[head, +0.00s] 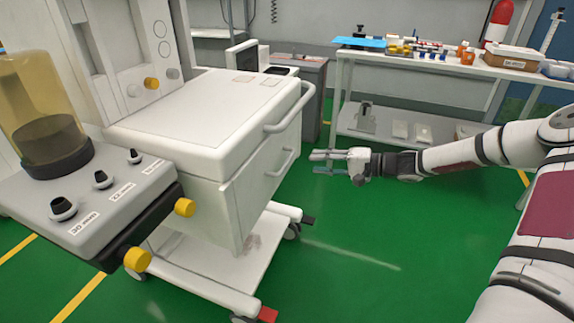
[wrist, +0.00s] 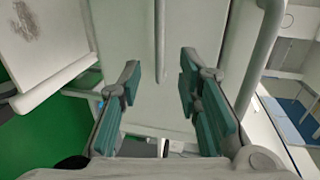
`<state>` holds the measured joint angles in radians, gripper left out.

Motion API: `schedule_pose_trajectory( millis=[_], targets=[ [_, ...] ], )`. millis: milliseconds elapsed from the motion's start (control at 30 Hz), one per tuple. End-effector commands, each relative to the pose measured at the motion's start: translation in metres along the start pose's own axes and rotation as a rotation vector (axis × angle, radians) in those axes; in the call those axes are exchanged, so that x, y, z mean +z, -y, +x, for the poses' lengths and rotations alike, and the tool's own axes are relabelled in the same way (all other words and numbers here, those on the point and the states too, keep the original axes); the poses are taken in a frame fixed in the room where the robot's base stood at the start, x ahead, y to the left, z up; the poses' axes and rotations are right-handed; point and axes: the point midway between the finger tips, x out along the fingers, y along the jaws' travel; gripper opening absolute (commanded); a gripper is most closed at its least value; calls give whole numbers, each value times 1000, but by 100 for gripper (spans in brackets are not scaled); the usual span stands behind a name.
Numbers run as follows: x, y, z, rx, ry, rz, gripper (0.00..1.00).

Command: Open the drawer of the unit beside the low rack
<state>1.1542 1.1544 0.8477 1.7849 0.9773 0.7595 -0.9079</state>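The white cart unit (head: 205,125) stands left of centre in the head view. Its drawer front (head: 262,185) faces right and looks shut, with a slim bar handle (head: 288,163). In the wrist view the pale front (wrist: 120,45) fills the middle, and the handle (wrist: 160,40) runs down between the two fingers in the picture. My gripper (head: 318,162) is just right of the handle in the head view, with a small gap. In the wrist view my gripper (wrist: 160,75) has its teal-padded fingers spread apart and holds nothing. I cannot tell how far the fingertips are from the bar.
A thick push rail (head: 290,108) curves out above the handle; it also shows in the wrist view (wrist: 262,60). The cart's wheeled base (head: 225,265) juts out below. A metal table with a lower shelf (head: 375,128) stands at the back right. Green floor (head: 370,260) is clear in front.

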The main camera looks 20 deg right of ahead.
Motion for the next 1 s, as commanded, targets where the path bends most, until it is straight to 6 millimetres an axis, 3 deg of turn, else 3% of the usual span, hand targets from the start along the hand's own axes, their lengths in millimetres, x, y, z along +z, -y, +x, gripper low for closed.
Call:
schedule_pose_trajectory(
  millis=[300, 500, 700, 1000],
  targets=[
    [1, -2, 65, 1, 4, -1, 31],
    [1, -2, 94, 2, 2, 0, 31],
    [0, -1, 107, 2, 1, 1, 31],
    [0, -1, 108, 2, 1, 0, 31]
  ],
)
